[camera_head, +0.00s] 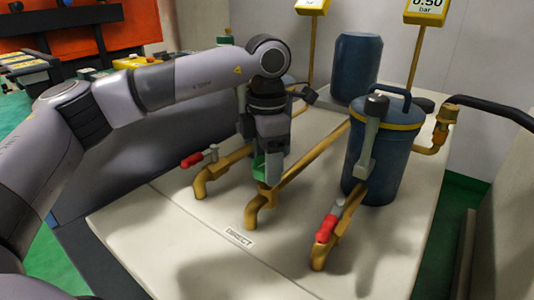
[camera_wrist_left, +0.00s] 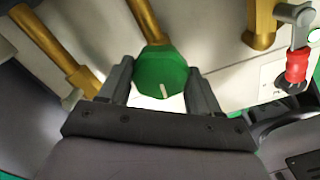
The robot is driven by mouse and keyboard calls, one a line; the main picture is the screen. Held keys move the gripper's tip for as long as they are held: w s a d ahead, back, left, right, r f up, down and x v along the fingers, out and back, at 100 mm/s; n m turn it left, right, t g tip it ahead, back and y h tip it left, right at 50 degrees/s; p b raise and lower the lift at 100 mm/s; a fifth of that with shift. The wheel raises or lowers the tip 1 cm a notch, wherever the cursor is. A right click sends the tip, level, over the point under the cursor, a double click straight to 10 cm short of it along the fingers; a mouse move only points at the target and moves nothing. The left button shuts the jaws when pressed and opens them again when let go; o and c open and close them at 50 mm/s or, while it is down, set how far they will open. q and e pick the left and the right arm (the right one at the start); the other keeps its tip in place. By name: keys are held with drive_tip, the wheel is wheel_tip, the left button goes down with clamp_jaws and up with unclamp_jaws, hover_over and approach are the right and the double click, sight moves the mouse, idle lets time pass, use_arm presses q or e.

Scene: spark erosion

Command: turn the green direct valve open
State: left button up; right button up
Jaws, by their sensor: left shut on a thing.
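The green direct valve is a faceted green knob (camera_wrist_left: 160,70) with a white pointer line, on a brass pipe. In the head view only a small part of the green knob (camera_head: 259,166) shows, the rest hidden behind my gripper. My left gripper (camera_head: 266,172) reaches down onto it from above. In the left wrist view, the two dark fingers of my left gripper (camera_wrist_left: 159,88) stand on either side of the knob, shut on it. The pointer line slants slightly at the knob's lower edge. My right gripper is not in view.
A DIRECT label (camera_head: 240,238) lies on the pale bench top (camera_head: 160,225) in front. Red-handled valves stand left (camera_head: 192,160) and right (camera_head: 326,228) of the knob on brass pipes. A blue canister (camera_head: 385,160) stands close on the right, another blue tank (camera_head: 357,68) behind.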

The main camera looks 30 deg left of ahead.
use_arm(q)
drive_tip(key=shift+r+n+p, duration=0.1)
drive_tip(key=shift+n+p, duration=0.25)
drive_tip(key=shift+n, duration=0.55)
drive_tip(key=n+p, duration=0.1)
drive_tip(key=n, duration=0.1)
drive_tip(key=shift+n, duration=0.3)
drive_tip(key=shift+n+p, duration=0.3)
drive_tip(key=shift+n, duration=1)
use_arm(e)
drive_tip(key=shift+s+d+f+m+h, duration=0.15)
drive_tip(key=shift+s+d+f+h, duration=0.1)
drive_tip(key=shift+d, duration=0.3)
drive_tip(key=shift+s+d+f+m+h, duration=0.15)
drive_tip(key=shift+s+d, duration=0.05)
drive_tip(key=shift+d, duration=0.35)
use_arm(q)
drive_tip(key=shift+n, duration=0.3)
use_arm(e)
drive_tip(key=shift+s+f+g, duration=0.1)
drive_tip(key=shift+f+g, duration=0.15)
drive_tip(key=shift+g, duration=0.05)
use_arm(q)
drive_tip(key=o, duration=1.1)
drive_tip(key=shift+c, duration=0.2)
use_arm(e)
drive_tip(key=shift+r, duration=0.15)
